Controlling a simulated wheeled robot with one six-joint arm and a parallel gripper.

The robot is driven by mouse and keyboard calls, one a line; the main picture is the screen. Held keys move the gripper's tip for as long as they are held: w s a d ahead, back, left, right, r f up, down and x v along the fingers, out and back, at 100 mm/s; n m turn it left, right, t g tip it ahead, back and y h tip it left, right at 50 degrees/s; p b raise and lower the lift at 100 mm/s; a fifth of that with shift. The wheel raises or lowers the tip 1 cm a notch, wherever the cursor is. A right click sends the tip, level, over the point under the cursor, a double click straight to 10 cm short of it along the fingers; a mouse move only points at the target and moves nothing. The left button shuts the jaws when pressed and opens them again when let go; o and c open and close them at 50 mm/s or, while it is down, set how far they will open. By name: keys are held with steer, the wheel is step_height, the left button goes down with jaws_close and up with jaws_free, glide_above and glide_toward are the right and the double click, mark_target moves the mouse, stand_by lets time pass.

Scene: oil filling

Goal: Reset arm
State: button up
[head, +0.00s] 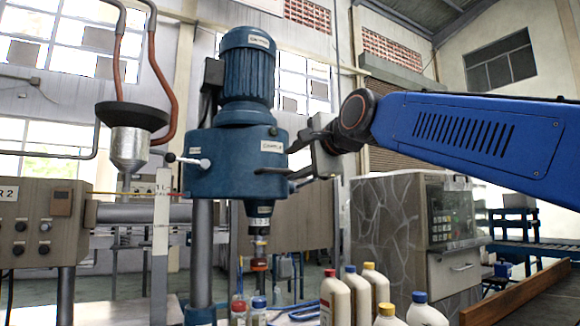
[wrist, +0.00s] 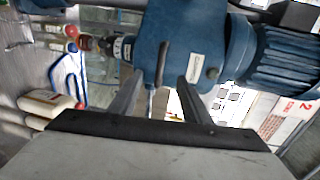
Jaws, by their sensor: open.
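My gripper (head: 292,160) is at the right side of the blue drill-press-like machine (head: 220,160) in the head view, at the end of my blue arm. In the wrist view my gripper (wrist: 160,80) has its two fingers spread apart with nothing held between them. A dark lever (wrist: 161,62) of the machine shows in the gap between the fingers. Whether a finger touches the lever or the housing cannot be told. The blue machine (wrist: 188,35) fills the upper middle of the wrist view, its motor on the right.
Several white bottles (head: 361,298) with coloured caps stand below at the front. Small bottles with red and blue caps (head: 258,312) stand under the spindle. A control cabinet (head: 395,225) is behind my arm.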

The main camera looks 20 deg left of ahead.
steer(key=shift+s+d+r, duration=0.1)
steer(key=shift+s+d, duration=0.3)
steer(key=shift+d, duration=0.05)
steer(key=s+d+f+n+g+h, duration=0.15)
steer(key=d+f+h, duration=0.25)
steer(key=d+f, duration=1.1)
steer(key=s+d+f+n+t+h, duration=0.1)
steer(key=s+d+f+n+h, duration=0.2)
steer(key=d+f, duration=1.2)
steer(key=s+d+f+n+g+h, duration=0.1)
steer(key=s+d+f, duration=0.6)
steer(key=f, duration=0.3)
steer(key=s+d+f+n+g+h, duration=0.1)
steer(key=s+d+f+g+h, duration=0.1)
steer(key=s+d+f, duration=0.5)
steer(key=s+d+f+n+g+h, duration=0.1)
steer(key=s+d+f, duration=0.6)
steer(key=f, duration=0.7)
steer(key=shift+s+d+n+g+h, duration=0.25)
steer(key=shift+s+n+g+h, duration=0.1)
steer(key=shift+s+g+h, duration=0.25)
steer(key=shift+w, duration=0.1)
